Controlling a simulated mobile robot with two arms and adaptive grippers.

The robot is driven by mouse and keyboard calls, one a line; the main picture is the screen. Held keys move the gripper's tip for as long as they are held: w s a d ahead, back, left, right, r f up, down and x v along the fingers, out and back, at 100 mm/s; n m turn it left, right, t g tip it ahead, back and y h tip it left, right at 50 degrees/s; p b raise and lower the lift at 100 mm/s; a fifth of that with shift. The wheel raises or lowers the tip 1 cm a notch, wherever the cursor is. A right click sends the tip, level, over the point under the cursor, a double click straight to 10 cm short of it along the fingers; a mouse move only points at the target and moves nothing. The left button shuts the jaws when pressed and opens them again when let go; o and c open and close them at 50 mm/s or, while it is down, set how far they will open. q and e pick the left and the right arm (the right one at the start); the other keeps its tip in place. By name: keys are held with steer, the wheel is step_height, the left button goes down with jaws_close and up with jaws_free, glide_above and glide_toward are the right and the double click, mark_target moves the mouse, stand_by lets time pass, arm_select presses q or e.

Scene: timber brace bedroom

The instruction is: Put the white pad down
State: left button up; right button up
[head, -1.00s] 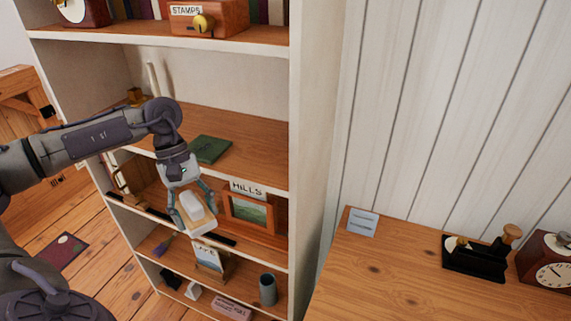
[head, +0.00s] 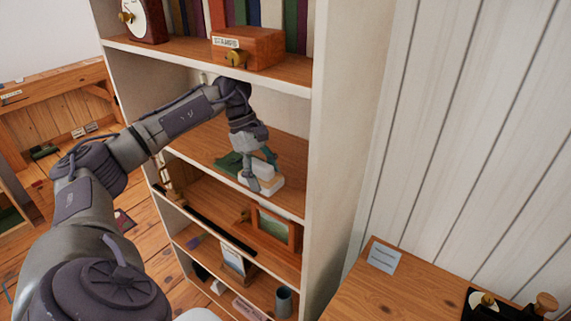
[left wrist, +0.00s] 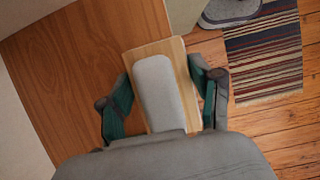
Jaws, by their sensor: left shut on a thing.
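The white pad (head: 266,170) is a rounded white block on a pale wooden base. My left gripper (head: 261,173) is shut on it, with one finger on each side. The pad is at the front edge of the middle shelf (head: 285,150); I cannot tell whether it touches the board. In the left wrist view the white pad (left wrist: 158,90) sits between the two green-grey fingers, over the edge between the shelf board (left wrist: 80,60) and the floor. My right gripper is not in view.
A dark green book (head: 228,161) lies on the same shelf, partly behind my gripper. The upper shelf holds a STAMPS box (head: 248,47). A framed picture (head: 274,226) stands on the shelf below. A wooden desk (head: 350,290) is at right. A striped rug (left wrist: 265,55) lies on the floor.

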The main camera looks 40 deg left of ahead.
mark_target(289, 189)
arm_select(q)
steer(key=shift+w+d, duration=0.45)
steer(key=shift+w, duration=0.3)
steer(key=w, duration=0.1)
steer(key=w+d+p, duration=0.1)
steer(key=d+p, duration=0.1)
steer(key=shift+w+r, duration=0.25)
steer(key=shift+w, duration=0.15)
steer(key=shift+f+p, duration=0.55)
steer(key=shift+f, duration=0.15)
steer(key=shift+w+f, duration=0.1)
steer(key=shift+f, duration=0.2)
steer(key=shift+a, duration=0.1)
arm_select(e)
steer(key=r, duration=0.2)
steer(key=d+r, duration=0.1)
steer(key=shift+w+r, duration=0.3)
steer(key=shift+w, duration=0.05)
arm_select(q)
steer(key=shift+s, duration=0.2)
steer(key=shift+f, duration=0.2)
steer(key=o, duration=1)
steer(key=shift+w, duration=0.1)
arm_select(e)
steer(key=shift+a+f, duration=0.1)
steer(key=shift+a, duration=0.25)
